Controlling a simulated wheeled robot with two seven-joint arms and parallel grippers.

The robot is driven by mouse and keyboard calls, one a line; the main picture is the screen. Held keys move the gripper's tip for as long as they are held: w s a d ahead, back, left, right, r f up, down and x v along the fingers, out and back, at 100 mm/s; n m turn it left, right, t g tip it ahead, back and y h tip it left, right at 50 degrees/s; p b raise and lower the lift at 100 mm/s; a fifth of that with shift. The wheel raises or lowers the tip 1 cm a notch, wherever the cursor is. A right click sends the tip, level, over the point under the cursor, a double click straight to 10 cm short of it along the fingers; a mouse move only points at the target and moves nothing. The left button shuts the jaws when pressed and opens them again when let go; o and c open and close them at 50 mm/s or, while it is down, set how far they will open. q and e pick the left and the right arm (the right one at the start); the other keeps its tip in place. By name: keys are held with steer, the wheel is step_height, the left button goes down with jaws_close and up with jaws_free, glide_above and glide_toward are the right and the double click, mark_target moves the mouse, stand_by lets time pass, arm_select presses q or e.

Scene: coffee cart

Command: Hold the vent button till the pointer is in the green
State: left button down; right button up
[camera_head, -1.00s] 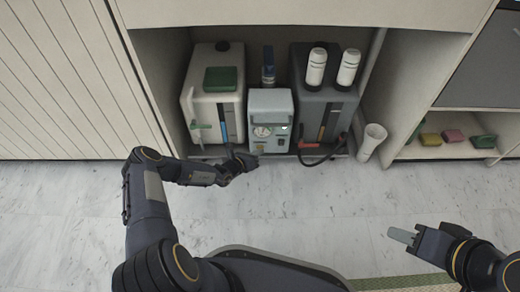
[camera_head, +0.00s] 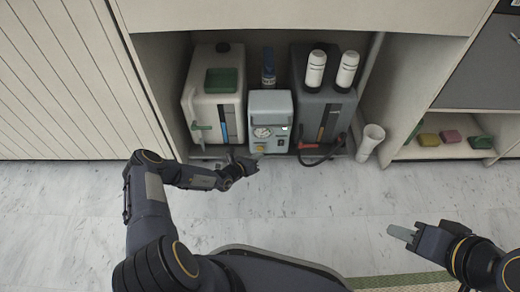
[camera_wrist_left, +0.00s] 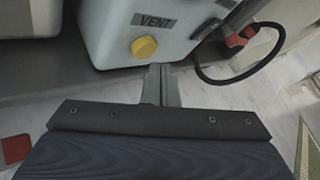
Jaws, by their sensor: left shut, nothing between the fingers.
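The pump box (camera_head: 270,113) stands on the cabinet floor between two tanks. Its round gauge (camera_head: 263,132) shows on the front, but the pointer is too small to read. The yellow vent button (camera_head: 260,149) is low on that front; in the left wrist view the button (camera_wrist_left: 144,47) sits under a "VENT" label (camera_wrist_left: 154,20). My left gripper (camera_head: 254,163) is shut and empty, just in front of and below the button. In the left wrist view its fingertips (camera_wrist_left: 160,68) lie right of and below the button, apart from it. My right gripper (camera_head: 391,231) is low at the right, over the floor.
A white tank (camera_head: 205,105) stands left of the box and a dark tank (camera_head: 318,98) right of it. A black hose with a red handle (camera_head: 307,146) hangs in front of the dark tank. A pale cup (camera_head: 371,140) stands further right.

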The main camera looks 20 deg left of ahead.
arm_select(q)
steer(key=s+p, duration=0.2)
steer(key=s+d+p, duration=0.1)
steer(key=s+p, duration=0.1)
steer(key=shift+s+d, duration=0.2)
steer(key=shift+s, duration=0.2)
stand_by(0.4)
